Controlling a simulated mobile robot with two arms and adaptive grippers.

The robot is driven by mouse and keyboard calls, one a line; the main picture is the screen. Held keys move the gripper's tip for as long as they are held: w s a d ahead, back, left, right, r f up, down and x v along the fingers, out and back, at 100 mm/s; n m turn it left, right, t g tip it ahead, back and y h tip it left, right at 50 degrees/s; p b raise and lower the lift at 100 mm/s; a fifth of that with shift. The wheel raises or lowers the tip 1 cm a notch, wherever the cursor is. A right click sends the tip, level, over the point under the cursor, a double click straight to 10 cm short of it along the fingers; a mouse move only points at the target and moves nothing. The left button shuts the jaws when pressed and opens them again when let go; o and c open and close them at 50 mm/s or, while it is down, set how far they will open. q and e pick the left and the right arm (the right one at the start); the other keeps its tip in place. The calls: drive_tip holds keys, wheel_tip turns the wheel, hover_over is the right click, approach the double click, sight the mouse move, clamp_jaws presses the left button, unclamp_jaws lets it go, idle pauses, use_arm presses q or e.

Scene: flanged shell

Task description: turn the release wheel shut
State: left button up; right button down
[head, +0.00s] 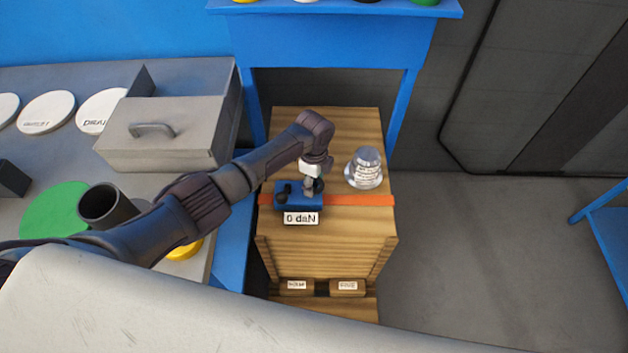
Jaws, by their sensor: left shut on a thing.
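My left arm reaches in from the left, and my left gripper (313,186) points down over a small blue device (285,200) on a wooden crate. The gripper is shut on a small dark part at the device's right end. That part looks like the release wheel, but the fingers mostly hide it. A white label reading "0 daN" (301,218) is on the device's front. A silver flanged shell (367,168) with a printed label stands upright on the crate, right of the gripper and apart from it. My right gripper is not in view.
An orange strap (360,200) crosses the wooden crate (330,240). On the left, a grey bench holds a grey box with a handle (170,130), a dark cup (105,205), a green disc (55,212) and white discs (45,113). A blue shelf (335,45) stands behind. The floor at right is clear.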

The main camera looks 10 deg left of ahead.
use_arm(q)
drive_tip(key=shift+m, duration=1.4)
drive_tip(key=o, duration=1.2)
drive_tip(key=shift+c, duration=0.2)
wheel_tip(320, 180, up, 12)
